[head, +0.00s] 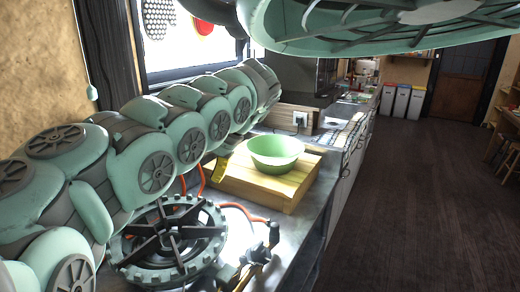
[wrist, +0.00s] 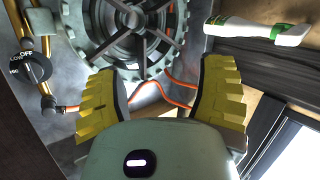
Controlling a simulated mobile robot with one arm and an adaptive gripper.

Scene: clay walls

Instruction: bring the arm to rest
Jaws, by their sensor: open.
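My arm (head: 165,150), a chain of pale green segments with grey discs, stretches from the lower left along the window side and over the counter. My gripper (wrist: 163,72) shows in the wrist view with its two yellow ribbed fingers spread wide apart. Nothing is between them. Beyond the fingertips is the dark round gas burner (wrist: 135,35) with an orange hose (wrist: 150,90). In the head view only a small yellow piece of the gripper shows below the arm; the rest is hidden behind the arm.
The burner (head: 170,240) stands on the metal counter below my arm. A green bowl (head: 275,152) sits on a wooden block (head: 250,187) close right of the arm. A white-and-green object (wrist: 258,31) lies at the wrist view's upper right. Open dark floor (head: 420,190) is at right.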

